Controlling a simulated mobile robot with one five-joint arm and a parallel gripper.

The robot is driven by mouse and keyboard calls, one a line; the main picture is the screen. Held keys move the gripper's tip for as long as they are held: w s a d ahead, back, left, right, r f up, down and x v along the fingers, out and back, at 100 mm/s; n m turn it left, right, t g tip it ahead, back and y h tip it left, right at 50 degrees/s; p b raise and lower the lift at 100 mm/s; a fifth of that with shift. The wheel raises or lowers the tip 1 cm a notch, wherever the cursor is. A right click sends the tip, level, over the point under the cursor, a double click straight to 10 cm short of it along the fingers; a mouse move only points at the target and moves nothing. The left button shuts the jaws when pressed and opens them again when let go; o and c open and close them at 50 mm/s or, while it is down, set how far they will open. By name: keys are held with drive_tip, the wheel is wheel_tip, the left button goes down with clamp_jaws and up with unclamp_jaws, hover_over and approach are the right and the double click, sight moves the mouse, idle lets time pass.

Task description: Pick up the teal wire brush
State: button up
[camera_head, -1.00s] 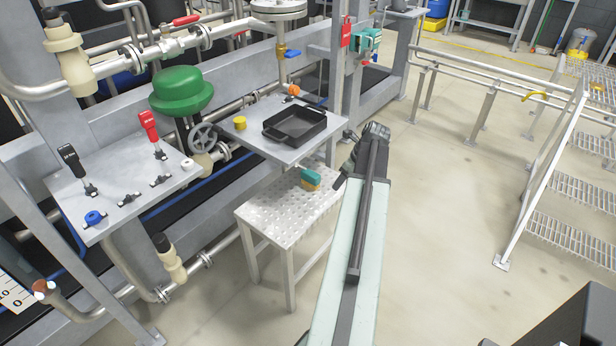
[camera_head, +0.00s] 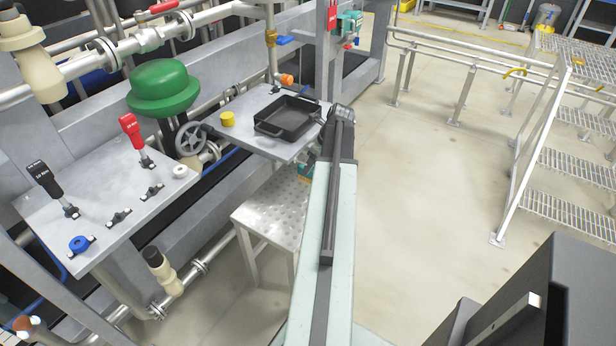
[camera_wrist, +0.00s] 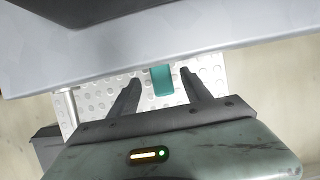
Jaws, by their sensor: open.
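The teal wire brush (camera_wrist: 162,80) lies on the dimpled metal step stool (camera_wrist: 97,97). In the wrist view it shows between the two fingers of my open gripper (camera_wrist: 160,84), nearer the right finger. Its upper end runs under the edge of the grey shelf above. In the head view only a small teal part of the brush (camera_head: 306,169) shows beside my arm, above the stool (camera_head: 262,213). My gripper's fingers are hidden in the head view. I cannot tell the height of the fingers above the brush.
A grey shelf (camera_head: 245,104) overhangs the stool's back part and holds a black tray (camera_head: 287,134) and a yellow cap (camera_head: 227,118). Another panel with torque tools (camera_head: 100,215) stands at left. Open floor (camera_head: 430,190) lies to the right, before a railing.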

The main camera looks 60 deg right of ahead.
drive_tip(key=shift+f, duration=0.2)
drive_tip(key=b+x, duration=0.4)
drive_tip(key=shift+s+d+f, duration=0.1)
drive_tip(key=shift+s+f, duration=0.05)
drive_tip(key=shift+f, duration=0.25)
drive_tip(key=shift+w+f+b, duration=0.2)
drive_tip(key=shift+f+b, duration=0.1)
drive_tip(key=shift+b, duration=0.15)
drive_tip(key=shift+r, duration=0.2)
clamp_jaws()
